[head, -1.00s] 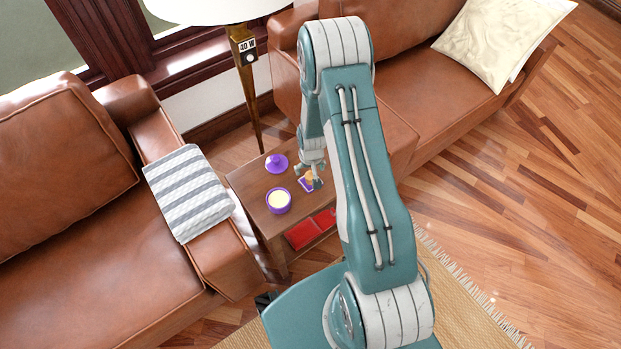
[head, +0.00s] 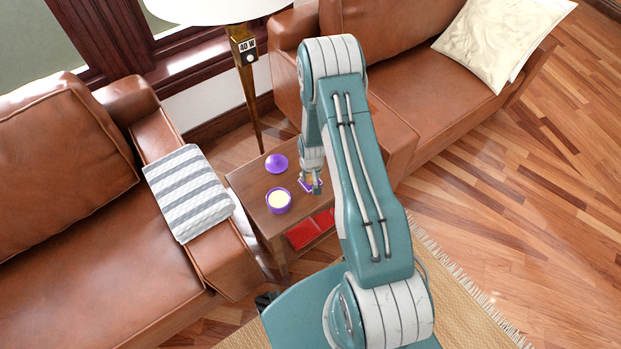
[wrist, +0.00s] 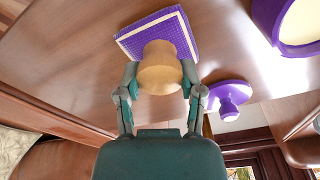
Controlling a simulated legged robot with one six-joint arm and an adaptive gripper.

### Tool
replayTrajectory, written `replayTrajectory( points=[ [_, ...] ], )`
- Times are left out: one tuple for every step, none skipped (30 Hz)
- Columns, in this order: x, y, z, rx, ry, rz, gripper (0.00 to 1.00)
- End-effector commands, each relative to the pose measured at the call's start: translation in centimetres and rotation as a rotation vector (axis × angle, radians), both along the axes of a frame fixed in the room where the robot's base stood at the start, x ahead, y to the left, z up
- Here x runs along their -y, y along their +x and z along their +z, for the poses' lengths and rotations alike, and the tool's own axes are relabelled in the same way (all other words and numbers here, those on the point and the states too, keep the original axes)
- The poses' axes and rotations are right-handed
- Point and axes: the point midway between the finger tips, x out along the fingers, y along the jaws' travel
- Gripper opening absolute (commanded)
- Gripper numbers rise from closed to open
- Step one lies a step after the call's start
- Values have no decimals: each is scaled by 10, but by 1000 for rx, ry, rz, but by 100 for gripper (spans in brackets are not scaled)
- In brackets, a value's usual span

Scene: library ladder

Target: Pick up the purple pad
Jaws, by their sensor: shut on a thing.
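The purple pad (head: 303,188) lies near the right edge of the small wooden side table, partly hidden by my gripper (head: 316,186). In the wrist view the pad (wrist: 148,40) is square, with a pale line inside its border. A round pale wooden piece (wrist: 160,72) stands against the pad's face; I cannot tell whether it is fixed to it. My gripper (wrist: 159,78) has its two fingers closed on the sides of this wooden piece. The fingers do not visibly touch the pad itself.
A purple bowl with cream contents (head: 278,201) and a purple lid-like piece with a knob (head: 276,163) stand on the side table (head: 250,188). Red items (head: 305,232) lie on its lower shelf. A lamp post (head: 250,100) stands behind, with leather sofas on both sides.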

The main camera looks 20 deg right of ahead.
Motion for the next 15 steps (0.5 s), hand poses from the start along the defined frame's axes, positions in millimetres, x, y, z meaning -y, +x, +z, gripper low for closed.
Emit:
replayTrajectory(
  points=[
    [0,-1,-1,-2,0,0,3],
    [0,-1,-1,-2,0,0,3],
    [0,-1,-1,-2,0,0,3],
    [0,-1,-1,-2,0,0,3],
    [0,-1,-1,-2,0,0,3],
    [0,-1,-1,-2,0,0,3],
    [0,-1,0,-2,0,0,3],
    [0,-1,1,-2,0,0,3],
    [0,0,4,-2,0,0,3],
    [0,0,6,-2,0,0,3],
    [0,0,9,-1,0,0,3],
    [0,0,14,-1,0,0,3],
    [0,0,18,1,0,0,3],
    [0,0,22,1,0,0,3],
    [0,0,30,2,0,0,3]
  ],
)
